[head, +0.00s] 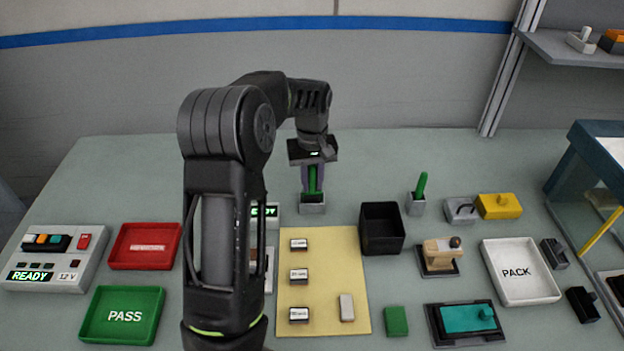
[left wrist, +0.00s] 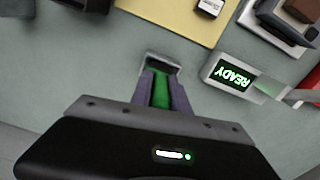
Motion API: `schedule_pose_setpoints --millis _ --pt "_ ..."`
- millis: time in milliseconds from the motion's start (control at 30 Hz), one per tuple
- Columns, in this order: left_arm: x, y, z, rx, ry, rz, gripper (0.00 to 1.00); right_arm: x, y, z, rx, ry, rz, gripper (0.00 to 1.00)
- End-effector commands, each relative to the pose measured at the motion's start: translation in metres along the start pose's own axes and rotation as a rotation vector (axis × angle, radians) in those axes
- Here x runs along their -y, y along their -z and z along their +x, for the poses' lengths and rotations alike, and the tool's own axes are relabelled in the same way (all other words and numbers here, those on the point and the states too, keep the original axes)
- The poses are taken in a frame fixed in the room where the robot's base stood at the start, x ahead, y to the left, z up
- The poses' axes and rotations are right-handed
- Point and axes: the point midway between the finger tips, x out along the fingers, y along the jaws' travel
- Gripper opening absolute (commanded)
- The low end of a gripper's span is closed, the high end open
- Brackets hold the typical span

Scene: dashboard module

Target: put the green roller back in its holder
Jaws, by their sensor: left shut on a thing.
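My left gripper (head: 313,185) points straight down at the back of the table, shut on the green roller (head: 312,181). The roller is upright between the purple fingers, which hide its sides. Its lower end is at the small grey holder (head: 312,208) directly below; I cannot tell how deep it sits. In the left wrist view the gripper (left wrist: 161,88) has the green roller (left wrist: 160,90) between its fingers, in line with the grey holder (left wrist: 163,61). A second green stick (head: 421,185) leans in another small grey holder (head: 415,207) to the right. My right gripper is not in view.
A black open box (head: 382,230) stands right of the holder. A small READY display (head: 265,212) is close on the left, partly behind my arm. A yellow mat (head: 322,260) with small blocks lies in front. Bare table surrounds the holder at the back.

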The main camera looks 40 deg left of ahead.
Motion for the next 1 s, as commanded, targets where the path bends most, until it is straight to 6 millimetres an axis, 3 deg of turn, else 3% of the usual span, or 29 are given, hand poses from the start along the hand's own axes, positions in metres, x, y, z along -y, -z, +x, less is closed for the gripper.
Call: schedule_pose_setpoints --millis 33,100,1000 --pt "0.0 0.0 0.015 0.0 0.0 0.0 0.0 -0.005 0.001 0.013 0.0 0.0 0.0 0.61" --pt "0.0 0.0 0.017 0.0 0.0 0.0 0.0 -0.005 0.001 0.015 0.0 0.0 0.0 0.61" --pt "0.0 0.0 0.03 0.0 0.0 0.0 0.0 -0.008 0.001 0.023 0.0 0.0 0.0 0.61"
